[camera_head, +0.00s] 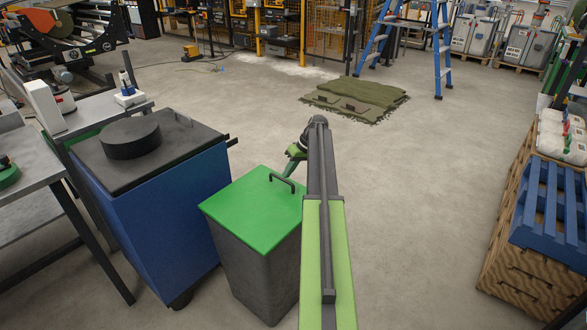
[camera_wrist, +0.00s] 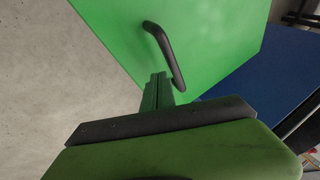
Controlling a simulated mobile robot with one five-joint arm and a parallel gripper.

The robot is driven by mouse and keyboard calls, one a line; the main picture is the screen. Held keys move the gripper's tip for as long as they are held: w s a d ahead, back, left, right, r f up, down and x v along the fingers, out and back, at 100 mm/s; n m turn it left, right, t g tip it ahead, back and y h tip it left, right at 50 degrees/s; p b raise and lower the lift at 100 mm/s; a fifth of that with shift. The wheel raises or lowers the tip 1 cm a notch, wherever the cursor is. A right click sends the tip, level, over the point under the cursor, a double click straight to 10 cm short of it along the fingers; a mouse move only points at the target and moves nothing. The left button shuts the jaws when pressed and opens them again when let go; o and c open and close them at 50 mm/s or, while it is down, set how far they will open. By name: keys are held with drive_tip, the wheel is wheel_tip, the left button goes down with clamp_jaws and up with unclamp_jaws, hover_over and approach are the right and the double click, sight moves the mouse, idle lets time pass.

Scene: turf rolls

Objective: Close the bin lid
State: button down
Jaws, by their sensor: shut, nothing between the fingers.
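The bin (camera_head: 262,265) is a dark grey box with a green lid (camera_head: 250,215) lying flat across its top. A black bar handle (camera_head: 282,182) stands on the lid near its far right edge. In the wrist view the green lid (camera_wrist: 215,35) fills the upper middle, with the black handle (camera_wrist: 168,52) on it. My gripper (camera_wrist: 158,80) is shut and empty, its fingertips beside the handle in that view. I cannot tell whether they touch it.
A blue cabinet (camera_head: 155,225) with a dark top and a round black object (camera_head: 130,138) stands left of the bin. A blue pallet (camera_head: 555,205) on brown stacked material is at the right. Folded green turf (camera_head: 360,95) lies on the floor ahead. The floor between is clear.

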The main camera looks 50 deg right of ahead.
drive_tip(key=shift+r, duration=0.3)
drive_tip(key=s+d+r+p, duration=0.2)
drive_tip(key=d+r+p, duration=0.5)
drive_tip(key=d+p, duration=0.1)
drive_tip(key=shift+s+d+r, duration=0.2)
drive_tip(key=shift+s+d, duration=0.2)
drive_tip(key=shift+d, duration=0.35)
